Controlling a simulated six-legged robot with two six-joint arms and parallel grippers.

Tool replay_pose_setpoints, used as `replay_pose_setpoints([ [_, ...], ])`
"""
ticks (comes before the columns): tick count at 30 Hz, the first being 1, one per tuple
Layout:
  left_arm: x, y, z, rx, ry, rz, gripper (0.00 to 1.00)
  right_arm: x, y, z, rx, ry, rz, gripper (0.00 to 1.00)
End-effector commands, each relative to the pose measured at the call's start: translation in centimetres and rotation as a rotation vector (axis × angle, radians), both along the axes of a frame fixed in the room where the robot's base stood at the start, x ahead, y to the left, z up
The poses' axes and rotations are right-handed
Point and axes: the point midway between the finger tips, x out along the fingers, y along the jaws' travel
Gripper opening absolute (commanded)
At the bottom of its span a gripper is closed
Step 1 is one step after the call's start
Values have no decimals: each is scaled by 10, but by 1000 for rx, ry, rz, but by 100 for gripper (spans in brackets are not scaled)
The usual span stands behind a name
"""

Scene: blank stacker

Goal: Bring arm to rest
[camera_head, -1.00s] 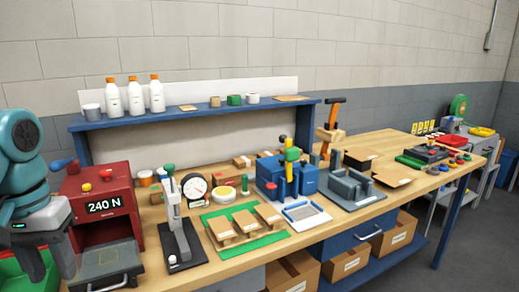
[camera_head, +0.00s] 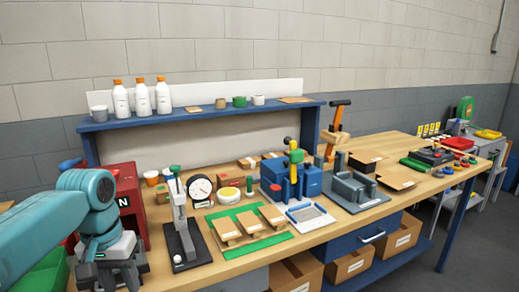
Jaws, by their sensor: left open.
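My left arm (camera_head: 40,228) is teal and comes in from the left edge, with its wrist bent down. My left gripper (camera_head: 109,277) has a white-grey body and dark fingers pointing down at the bottom left. It is open, and I see nothing between its fingers. The fingertips are near the bottom edge of the picture. It hangs in front of the red tester box (camera_head: 130,181) and hides much of its front and display. My right gripper is not in view.
The wooden bench (camera_head: 388,219) carries a lever stand (camera_head: 184,243) close right of my gripper, a green mat with wooden blanks (camera_head: 228,228), a dial gauge (camera_head: 201,187) and a blue press (camera_head: 305,179). A green bin (camera_head: 45,272) is at lower left. White bottles stand on the blue shelf (camera_head: 208,120).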

Motion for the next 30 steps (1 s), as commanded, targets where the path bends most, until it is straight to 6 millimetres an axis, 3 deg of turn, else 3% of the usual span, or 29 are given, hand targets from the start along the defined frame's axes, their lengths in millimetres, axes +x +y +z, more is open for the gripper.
replay_pose_setpoints([
  [6, 19, -29, -74, -50, 2, -58, 41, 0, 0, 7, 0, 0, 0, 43],
  [14, 21, -66, -161, -124, -6, -95, 41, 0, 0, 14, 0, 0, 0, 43],
  [23, -13, -109, -256, -217, -10, -93, 41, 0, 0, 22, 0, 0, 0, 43],
  [30, -66, -140, -318, -279, -10, -56, 41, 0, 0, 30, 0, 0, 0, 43],
])
